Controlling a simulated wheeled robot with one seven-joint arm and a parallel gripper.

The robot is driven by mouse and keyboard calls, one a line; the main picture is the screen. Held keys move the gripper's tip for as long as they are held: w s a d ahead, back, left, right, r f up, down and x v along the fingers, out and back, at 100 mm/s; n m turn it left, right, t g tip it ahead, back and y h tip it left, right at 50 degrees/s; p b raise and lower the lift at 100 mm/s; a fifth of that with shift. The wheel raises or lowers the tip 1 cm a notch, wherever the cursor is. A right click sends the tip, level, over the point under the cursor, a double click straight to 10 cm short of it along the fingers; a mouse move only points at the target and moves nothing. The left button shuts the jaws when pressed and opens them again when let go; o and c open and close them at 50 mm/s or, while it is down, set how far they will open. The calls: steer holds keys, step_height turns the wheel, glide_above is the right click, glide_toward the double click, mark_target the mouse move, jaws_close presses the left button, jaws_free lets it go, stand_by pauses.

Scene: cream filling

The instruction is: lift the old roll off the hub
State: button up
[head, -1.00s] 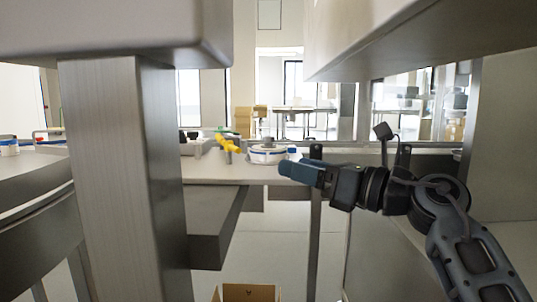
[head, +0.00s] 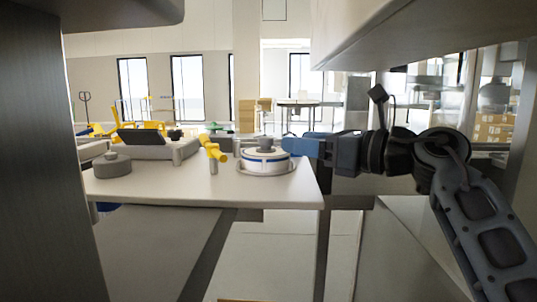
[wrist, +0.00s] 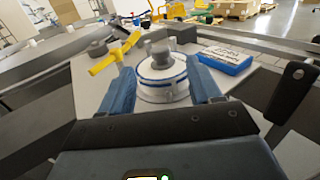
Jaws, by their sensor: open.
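The gap between fingers and roll cannot be judged.
A yellow handle (head: 213,148) stands left of the roll. A grey round part (head: 113,165) and a dark-screened device (head: 153,142) are farther left on the table (head: 200,190). A blue box (wrist: 226,58) lies right of the roll. A pillar and overhead panel flank the view.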

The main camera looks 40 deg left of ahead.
mark_target(272, 138)
steer(key=a+b, duration=0.1)
steer(key=a, duration=0.6)
steer(key=shift+w+a+f+b, duration=0.1)
steer(key=shift+a+b, duration=0.3)
steer(key=shift+c, duration=0.4)
jaws_close()
